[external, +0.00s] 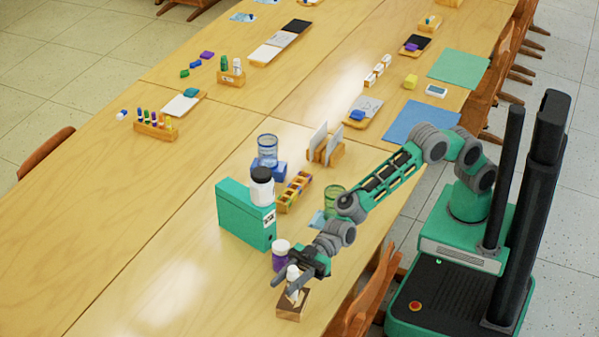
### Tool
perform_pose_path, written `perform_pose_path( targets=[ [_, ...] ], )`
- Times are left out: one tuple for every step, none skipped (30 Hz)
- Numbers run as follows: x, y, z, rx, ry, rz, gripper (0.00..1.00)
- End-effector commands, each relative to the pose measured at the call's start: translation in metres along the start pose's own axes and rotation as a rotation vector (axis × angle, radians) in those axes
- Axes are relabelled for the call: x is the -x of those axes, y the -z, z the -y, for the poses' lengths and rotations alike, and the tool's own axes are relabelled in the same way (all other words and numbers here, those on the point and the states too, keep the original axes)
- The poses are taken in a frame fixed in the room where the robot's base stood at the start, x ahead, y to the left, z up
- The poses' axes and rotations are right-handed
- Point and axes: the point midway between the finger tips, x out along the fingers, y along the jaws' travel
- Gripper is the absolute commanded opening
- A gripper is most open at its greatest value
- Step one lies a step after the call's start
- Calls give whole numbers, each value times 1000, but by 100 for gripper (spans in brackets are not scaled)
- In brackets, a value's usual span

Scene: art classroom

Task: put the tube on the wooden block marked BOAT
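A small wooden block (287,312) stands at the near edge of the table, below my gripper. Its marking is too small to read. A white tube (293,272) is upright between the fingers of my gripper (288,285), which appears shut on it. The tube's lower part shows below the fingers, right over the block's top. I cannot tell whether its bottom touches the block. The fingers hide the tube's middle.
A purple jar with a white lid (280,258) stands close behind my gripper. A green box (237,220) with a black-lidded white jar (262,190) is farther left. A green mesh cup (333,197) stands beside my arm. The table's left front is clear.

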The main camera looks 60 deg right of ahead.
Motion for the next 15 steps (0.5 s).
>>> perform_pose_path(
  targets=[
    [0,1,0,0,0,0,38],
    [0,1,0,0,0,0,40],
    [0,1,0,0,0,0,44],
    [0,1,0,0,0,0,46],
    [0,1,0,0,0,0,49],
    [0,1,0,0,0,0,52],
    [0,1,0,0,0,0,54],
    [0,1,0,0,0,0,55],
    [0,1,0,0,0,0,55],
    [0,1,0,0,0,0,55],
    [0,1,0,0,0,0,55],
    [0,1,0,0,0,0,55],
    [0,1,0,0,0,0,55],
    [0,1,0,0,0,0,55],
    [0,3,0,0,0,-1,55]
  ],
)
